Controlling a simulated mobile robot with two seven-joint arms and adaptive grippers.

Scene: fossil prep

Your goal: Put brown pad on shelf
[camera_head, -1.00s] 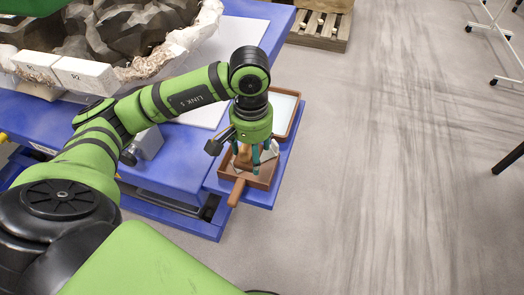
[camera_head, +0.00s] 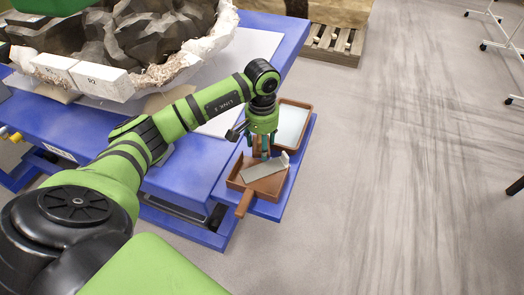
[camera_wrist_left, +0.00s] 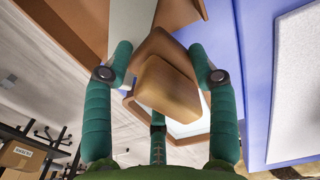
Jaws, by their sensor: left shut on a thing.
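My left gripper (camera_head: 262,143) has its teal fingers closed around the brown pad (camera_head: 261,150). In the left wrist view the brown pad (camera_wrist_left: 168,88) is a block with a rounded, wider top, held between the fingers (camera_wrist_left: 166,75). In the head view the fingers hide part of it. The gripper hangs over the blue side shelf (camera_head: 287,200) at the table's end, near the far side of a brown tray with a handle (camera_head: 244,186). I cannot tell the pad's exact height. My right gripper is not in view.
A grey L-shaped metal piece (camera_head: 264,168) lies in the handled tray. A brown-rimmed tray with a pale inside (camera_head: 308,112) sits behind it. The blue table (camera_head: 190,165) carries a large fossil block (camera_head: 150,40). A dark rack with a cardboard box (camera_wrist_left: 20,155) stands away; open floor lies right.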

